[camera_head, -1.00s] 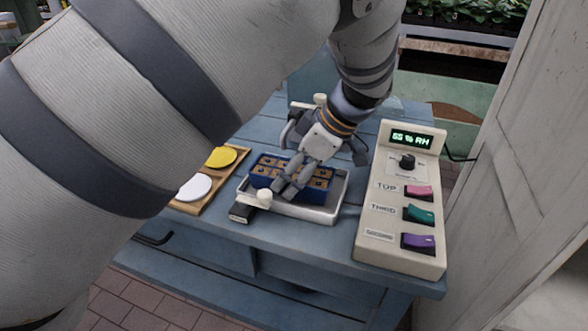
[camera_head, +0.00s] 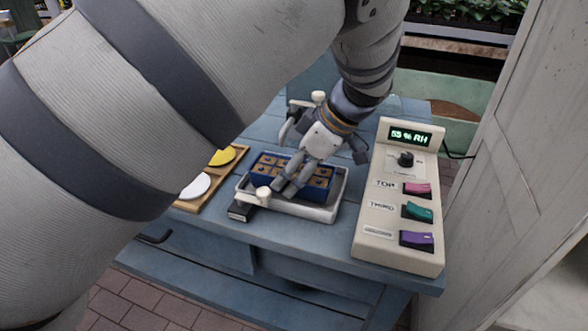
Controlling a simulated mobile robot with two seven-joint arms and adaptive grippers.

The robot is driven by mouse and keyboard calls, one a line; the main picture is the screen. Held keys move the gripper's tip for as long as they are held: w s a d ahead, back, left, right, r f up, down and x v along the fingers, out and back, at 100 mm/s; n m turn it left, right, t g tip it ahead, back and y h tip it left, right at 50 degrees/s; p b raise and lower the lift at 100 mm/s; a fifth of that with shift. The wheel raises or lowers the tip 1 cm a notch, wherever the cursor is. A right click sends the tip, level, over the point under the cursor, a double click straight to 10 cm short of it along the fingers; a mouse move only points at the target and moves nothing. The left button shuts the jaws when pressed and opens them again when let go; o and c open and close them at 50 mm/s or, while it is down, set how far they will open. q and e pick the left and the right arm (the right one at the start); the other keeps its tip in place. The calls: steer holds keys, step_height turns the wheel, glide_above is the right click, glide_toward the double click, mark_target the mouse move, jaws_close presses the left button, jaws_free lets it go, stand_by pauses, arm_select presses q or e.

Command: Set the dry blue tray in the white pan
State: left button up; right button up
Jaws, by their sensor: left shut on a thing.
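The blue tray (camera_head: 263,183) has several compartments with brown contents. It sits within the outline of the white pan (camera_head: 318,213); I cannot tell whether it rests on the pan floor. The pan stands on the blue table and has cream knobs at its near left and far side. My left gripper (camera_head: 284,190) reaches down over the tray from behind, its fingers shut on the tray near its middle. The fingers hide part of the tray. My right gripper is not in view.
A cream control box (camera_head: 400,205) with a 55 % RH display and pink, green and purple switches stands right of the pan. A door (camera_head: 510,170) is at the right.

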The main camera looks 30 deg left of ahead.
arm_select(q)
steer(key=shift+f, duration=0.6)
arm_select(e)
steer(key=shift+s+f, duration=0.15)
arm_select(q)
steer(key=o, duration=1.3)
steer(key=shift+o, duration=0.5)
steer(key=o, duration=0.4)
steer(key=shift+r+p, duration=0.65)
steer(key=shift+r, duration=3.4)
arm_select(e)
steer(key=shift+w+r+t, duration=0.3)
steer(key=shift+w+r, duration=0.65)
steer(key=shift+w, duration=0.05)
